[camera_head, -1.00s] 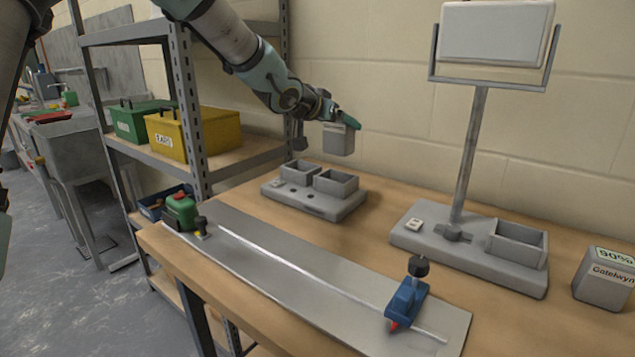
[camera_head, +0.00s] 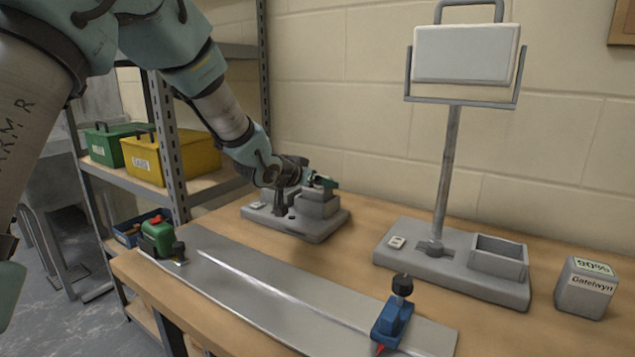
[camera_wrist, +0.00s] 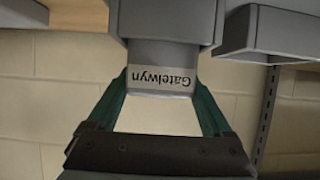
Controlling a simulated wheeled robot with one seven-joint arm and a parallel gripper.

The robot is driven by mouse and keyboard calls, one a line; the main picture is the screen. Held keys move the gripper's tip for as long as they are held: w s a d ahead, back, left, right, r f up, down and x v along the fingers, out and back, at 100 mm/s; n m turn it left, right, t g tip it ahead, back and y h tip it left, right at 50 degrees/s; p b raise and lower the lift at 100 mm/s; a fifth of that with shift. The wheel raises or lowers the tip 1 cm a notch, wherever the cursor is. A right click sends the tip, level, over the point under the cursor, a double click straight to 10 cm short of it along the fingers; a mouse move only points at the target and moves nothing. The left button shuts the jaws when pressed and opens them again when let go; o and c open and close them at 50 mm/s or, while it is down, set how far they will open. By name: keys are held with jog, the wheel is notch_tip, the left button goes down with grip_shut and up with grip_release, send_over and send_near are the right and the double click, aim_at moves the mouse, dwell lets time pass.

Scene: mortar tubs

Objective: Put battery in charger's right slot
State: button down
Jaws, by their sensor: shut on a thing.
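The grey charger (camera_head: 306,231) stands at the back left of the bench. My gripper (camera_head: 322,184) is over its right slot (camera_head: 318,209), with green fingers shut on a grey battery (camera_head: 318,194). In the wrist view, which is upside down, the battery (camera_wrist: 158,82) shows a "Gatelwyn" label between the fingertips (camera_wrist: 160,92). Its lower part is hidden by the right slot's wall (camera_wrist: 165,22) and appears to be inside the slot. I cannot tell whether it rests on the bottom. The left slot (camera_wrist: 285,35) shows beside it in the wrist view; my arm mostly hides it in the head view.
A scale-like stand (camera_head: 449,180) with a panel and an open box is right of the charger. Another battery (camera_head: 586,287) marked 90% stands far right. A metal strip (camera_head: 270,300) with a blue clamp (camera_head: 392,325) lies in front. Shelving (camera_head: 165,140) stands left.

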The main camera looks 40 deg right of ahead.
jog(key=shift+f, duration=0.1)
grip_release()
jog(key=shift+a+r, duration=0.25)
jog(key=shift+a, duration=0.1)
jog(key=b+v, duration=0.1)
jog(key=v, duration=1)
jog(key=shift+a, duration=0.1)
